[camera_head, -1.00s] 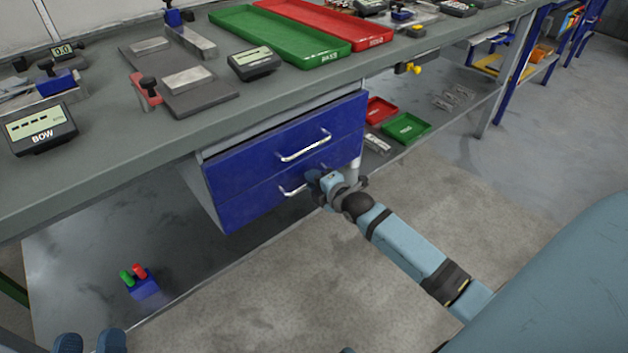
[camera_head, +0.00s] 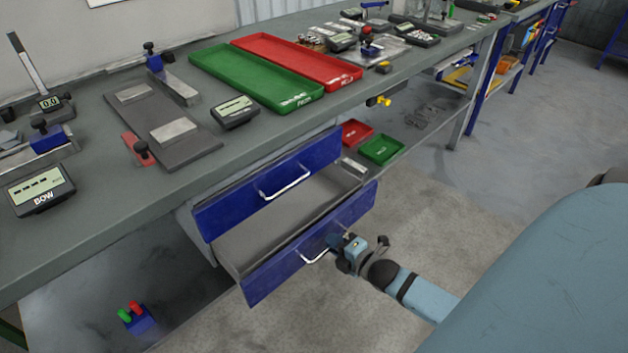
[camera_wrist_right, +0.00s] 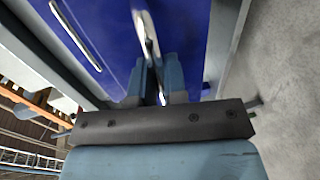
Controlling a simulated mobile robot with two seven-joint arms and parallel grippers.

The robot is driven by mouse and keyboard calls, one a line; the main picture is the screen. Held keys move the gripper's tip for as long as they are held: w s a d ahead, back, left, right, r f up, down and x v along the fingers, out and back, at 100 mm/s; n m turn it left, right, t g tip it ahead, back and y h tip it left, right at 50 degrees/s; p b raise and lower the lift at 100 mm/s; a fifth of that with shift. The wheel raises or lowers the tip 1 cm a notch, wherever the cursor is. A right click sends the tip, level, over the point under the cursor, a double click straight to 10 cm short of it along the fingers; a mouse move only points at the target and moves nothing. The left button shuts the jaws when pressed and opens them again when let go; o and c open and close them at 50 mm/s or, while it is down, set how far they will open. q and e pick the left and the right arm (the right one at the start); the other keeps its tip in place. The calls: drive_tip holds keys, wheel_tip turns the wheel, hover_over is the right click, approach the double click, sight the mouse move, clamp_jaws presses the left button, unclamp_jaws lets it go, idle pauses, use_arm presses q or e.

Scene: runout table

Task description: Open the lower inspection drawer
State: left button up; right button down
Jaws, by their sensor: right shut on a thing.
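The lower inspection drawer (camera_head: 308,247) has a blue front and stands pulled out well beyond the closed upper drawer (camera_head: 268,184). Its grey inside shows and looks empty. My right gripper (camera_head: 335,243) is at the lower drawer's front, shut on its silver bar handle (camera_head: 314,257). In the right wrist view the handle (camera_wrist_right: 147,32) runs between the two fingers (camera_wrist_right: 155,82), against the blue front. My left gripper does not show in the head view.
The workbench top (camera_head: 75,225) above carries gauges, a green tray (camera_head: 255,80) and a red tray (camera_head: 297,60). On the lower shelf are small red (camera_head: 355,133) and green (camera_head: 381,150) trays right of the drawers. The floor in front is clear.

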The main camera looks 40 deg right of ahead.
use_arm(q)
drive_tip(key=p, duration=0.2)
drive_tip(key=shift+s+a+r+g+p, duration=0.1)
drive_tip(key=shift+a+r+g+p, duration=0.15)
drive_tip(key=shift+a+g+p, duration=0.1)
use_arm(e)
drive_tip(key=f+v, duration=0.1)
drive_tip(key=v, duration=0.6)
drive_tip(key=shift+s+f, duration=0.2)
drive_tip(key=shift+s, duration=0.15)
drive_tip(key=c, duration=1.2)
unclamp_jaws()
use_arm(q)
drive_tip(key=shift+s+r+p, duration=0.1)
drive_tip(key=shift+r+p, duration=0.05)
drive_tip(key=shift+p, duration=0.65)
use_arm(e)
drive_tip(key=a+v, duration=0.1)
drive_tip(key=v, duration=1.2)
drive_tip(key=shift+s+d, duration=0.4)
